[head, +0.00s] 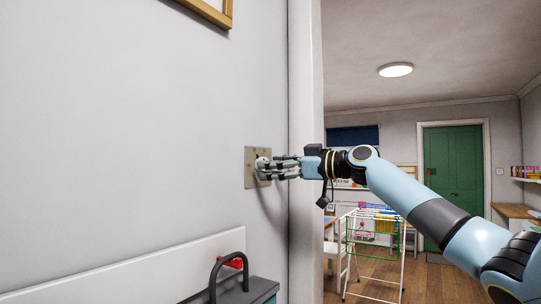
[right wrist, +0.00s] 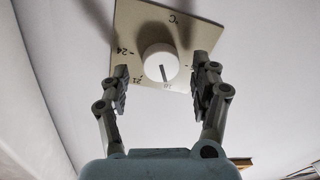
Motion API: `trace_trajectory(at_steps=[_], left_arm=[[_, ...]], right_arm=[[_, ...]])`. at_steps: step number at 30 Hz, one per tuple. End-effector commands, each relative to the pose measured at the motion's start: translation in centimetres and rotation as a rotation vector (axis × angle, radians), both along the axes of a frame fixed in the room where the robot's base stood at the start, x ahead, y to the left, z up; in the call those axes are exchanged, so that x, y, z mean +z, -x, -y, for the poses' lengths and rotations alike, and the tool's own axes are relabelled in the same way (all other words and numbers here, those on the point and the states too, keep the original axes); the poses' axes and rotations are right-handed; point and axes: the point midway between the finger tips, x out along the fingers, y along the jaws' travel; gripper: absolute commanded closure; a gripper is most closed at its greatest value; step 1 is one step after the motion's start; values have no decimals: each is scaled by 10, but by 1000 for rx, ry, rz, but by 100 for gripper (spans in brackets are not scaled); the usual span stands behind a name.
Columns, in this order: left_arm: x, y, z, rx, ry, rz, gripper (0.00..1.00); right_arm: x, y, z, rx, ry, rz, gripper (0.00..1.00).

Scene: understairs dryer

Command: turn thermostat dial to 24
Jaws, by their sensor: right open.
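The thermostat dial (right wrist: 160,63) is a round white knob on a beige square plate (right wrist: 148,22) marked "°C", with "24" and "21" at its left side in the right wrist view. A dark pointer line on the knob points toward a mark at the bottom of the picture, near a number that looks like 18. In the head view the plate (head: 250,180) is on the wall and the knob is mostly hidden by the fingers. My right gripper (right wrist: 162,80) is open, with one finger on each side of the knob; I cannot tell whether they touch it. My left gripper is not in view.
A white door frame edge (head: 305,120) stands just right of the plate. Beyond it are a drying rack (head: 375,240) and a green door (head: 455,185). Below the plate are a dark curved handle (head: 222,268) and a red item (head: 232,262).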

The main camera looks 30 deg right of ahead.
Motion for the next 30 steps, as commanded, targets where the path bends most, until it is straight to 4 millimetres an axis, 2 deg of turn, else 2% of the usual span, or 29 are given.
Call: trace_trajectory(at_steps=[4, 13, 25, 30], left_arm=[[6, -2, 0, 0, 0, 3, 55], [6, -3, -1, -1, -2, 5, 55], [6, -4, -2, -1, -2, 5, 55], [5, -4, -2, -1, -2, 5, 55]], right_arm=[[1, -9, -6, 2, -1, -1, 36], [-1, -11, -6, 2, 1, -1, 38], [-1, -10, -6, 2, 1, -1, 90], [-1, -10, -6, 1, -5, -3, 92]])
